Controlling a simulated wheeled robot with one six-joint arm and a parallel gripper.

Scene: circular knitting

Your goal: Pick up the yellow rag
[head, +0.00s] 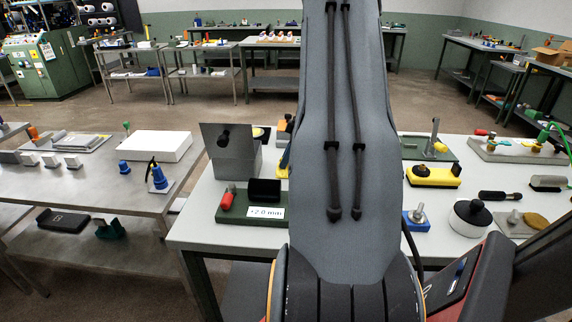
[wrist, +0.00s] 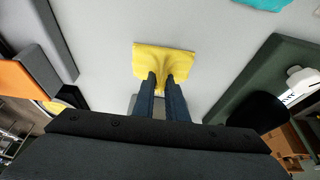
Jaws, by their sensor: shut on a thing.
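The yellow rag (wrist: 165,58) shows in the wrist view at the upper middle, over a pale grey tabletop. My gripper (wrist: 162,80) is shut on the near part of the rag, and the cloth is bunched between the two dark fingertips. The far edge of the rag spreads out beyond the fingertips. I cannot tell whether the rag still touches the table. In the head view my arm hides the gripper and the rag.
In the wrist view a dark green board (wrist: 245,85) lies at the right and a teal thing (wrist: 262,4) at the top. In the head view a green board (head: 238,212) with a red-handled tool and a grey box (head: 232,155) stand left of my arm. A yellow block (head: 433,176) stands to its right.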

